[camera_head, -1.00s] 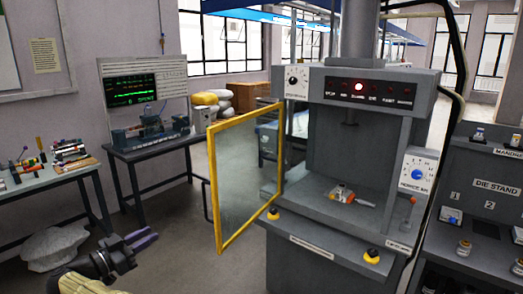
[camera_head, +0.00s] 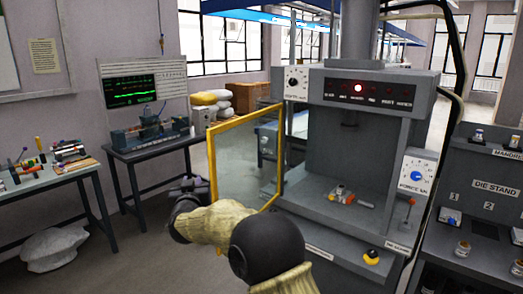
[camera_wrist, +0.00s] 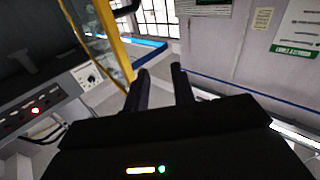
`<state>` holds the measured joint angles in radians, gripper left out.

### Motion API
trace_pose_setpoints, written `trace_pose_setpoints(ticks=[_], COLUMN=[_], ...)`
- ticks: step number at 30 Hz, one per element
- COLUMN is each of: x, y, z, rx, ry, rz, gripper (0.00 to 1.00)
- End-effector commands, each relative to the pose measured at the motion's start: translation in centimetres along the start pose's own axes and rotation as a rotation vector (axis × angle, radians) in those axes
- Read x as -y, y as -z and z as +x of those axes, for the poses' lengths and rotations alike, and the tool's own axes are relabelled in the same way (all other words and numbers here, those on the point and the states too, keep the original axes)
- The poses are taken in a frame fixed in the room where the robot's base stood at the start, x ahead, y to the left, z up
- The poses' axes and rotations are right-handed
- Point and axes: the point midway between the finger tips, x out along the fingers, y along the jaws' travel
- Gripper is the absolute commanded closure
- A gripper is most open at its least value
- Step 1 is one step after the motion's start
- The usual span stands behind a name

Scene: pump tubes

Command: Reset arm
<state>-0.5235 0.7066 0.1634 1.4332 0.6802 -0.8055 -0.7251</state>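My gripper (camera_head: 188,184) is in front of the yellow-framed door (camera_head: 214,165) of the grey press (camera_head: 345,150), toward the left of the head view. My arm reaches across the lower middle and hides the door's lower part. In the wrist view, the two dark fingers of my gripper (camera_wrist: 161,80) stand apart with nothing between them. The door is swung open to the left. A small metal and orange piece (camera_head: 343,195) lies on the press bed.
A bench with tools (camera_head: 50,172) stands at the left. A table with a monitor (camera_head: 132,92) stands behind my gripper. The die stand (camera_head: 494,188) is at the right. A grey-white sack (camera_head: 54,250) lies on the floor at lower left, with open floor beside it.

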Motion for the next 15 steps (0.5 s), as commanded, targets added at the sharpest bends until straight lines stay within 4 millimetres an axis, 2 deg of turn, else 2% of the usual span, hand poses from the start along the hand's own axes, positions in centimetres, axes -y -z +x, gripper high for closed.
trace_pose_setpoints(ticks=[1,5,8,11,15], x=[-2.1,-6.4,-10.1,-13.9,-18.6], y=[-0.5,-3.0,-5.5,-8.2,-11.5], z=[-0.6,-3.3,-6.5,-10.5,-17.0], rx=[0.051,0.213,0.360,0.517,0.728], ry=[0.029,0.098,0.128,0.134,0.115], rz=[-0.011,-0.023,-0.025,-0.016,0.009], gripper=[0.75,0.75,0.75,0.75,0.75])
